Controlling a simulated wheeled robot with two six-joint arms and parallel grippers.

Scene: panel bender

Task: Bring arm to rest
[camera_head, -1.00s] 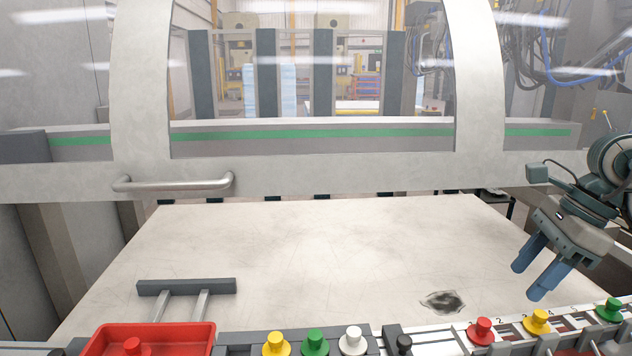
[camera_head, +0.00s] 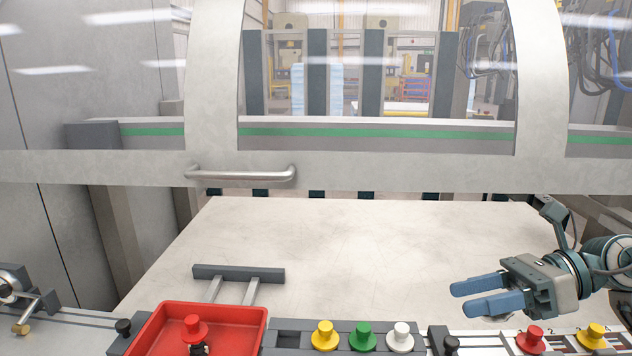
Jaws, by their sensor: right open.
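My right gripper (camera_head: 476,296) comes in from the right edge, above the right part of the table near its front edge. Its two blue fingers point left and are apart, with nothing between them. My left gripper does not show clearly; only a metal part (camera_head: 22,296) is at the far left edge, and I cannot tell what it is.
A pale table (camera_head: 380,235) lies under a guard door with a metal handle (camera_head: 240,174). A grey T-shaped piece (camera_head: 238,274) is on the table. In front are a red tray (camera_head: 256,322) and yellow (camera_head: 323,334), green (camera_head: 362,335), white (camera_head: 400,336) and red (camera_head: 530,338) knobs.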

